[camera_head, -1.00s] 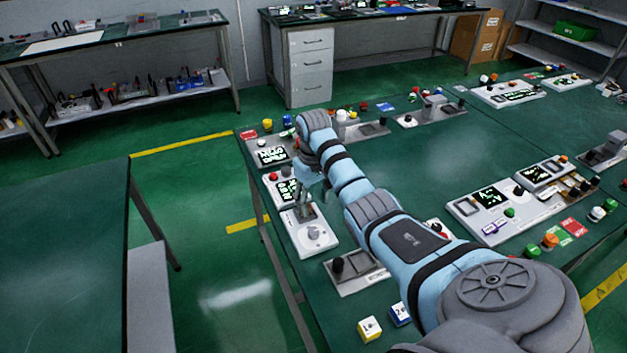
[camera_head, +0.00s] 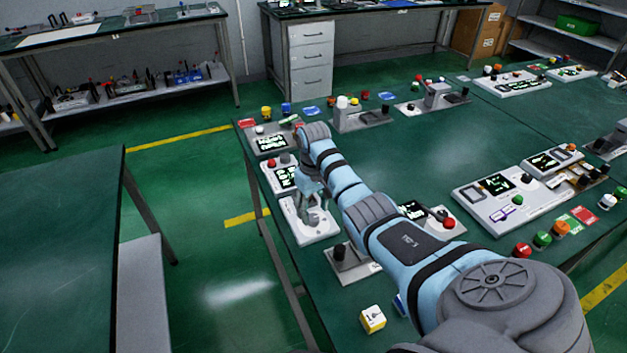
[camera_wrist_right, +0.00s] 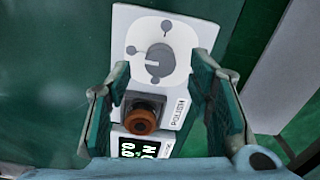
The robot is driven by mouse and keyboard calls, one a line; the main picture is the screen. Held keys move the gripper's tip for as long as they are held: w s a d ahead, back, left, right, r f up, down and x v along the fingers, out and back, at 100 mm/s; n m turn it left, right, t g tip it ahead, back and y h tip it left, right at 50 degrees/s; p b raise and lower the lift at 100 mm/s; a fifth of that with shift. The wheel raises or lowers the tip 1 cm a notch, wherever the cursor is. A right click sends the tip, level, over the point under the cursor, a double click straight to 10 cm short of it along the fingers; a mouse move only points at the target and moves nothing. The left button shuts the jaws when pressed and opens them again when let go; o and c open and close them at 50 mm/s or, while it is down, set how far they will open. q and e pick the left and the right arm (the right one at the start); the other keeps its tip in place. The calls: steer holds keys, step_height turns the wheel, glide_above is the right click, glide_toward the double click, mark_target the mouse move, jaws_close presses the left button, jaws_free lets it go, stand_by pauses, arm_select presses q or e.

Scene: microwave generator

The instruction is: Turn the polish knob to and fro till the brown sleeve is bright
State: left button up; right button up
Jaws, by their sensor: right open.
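The polish panel (camera_head: 297,232) is a white plate near the left edge of the green table. In the right wrist view the panel (camera_wrist_right: 180,112) carries the word POLISH. The brown sleeve (camera_wrist_right: 141,121) sits upright in a dark holder below the dial and looks dull brown. My right gripper (camera_head: 313,213) is over the panel, its open fingers (camera_wrist_right: 165,100) either side of the sleeve and short of the knob, holding nothing. My left gripper is out of view.
A panel with a lit display (camera_head: 285,177) stands just beyond the polish panel. A grey fixture with a black knob (camera_head: 340,252) is nearer, and a yellow-and-white cube (camera_head: 372,319) lies in front. My right arm covers part of the table.

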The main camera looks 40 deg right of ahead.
mark_target(313, 220)
step_height(313, 220, down, 3)
steer(key=shift+r, duration=0.1)
jaws_close()
stand_by(0.4)
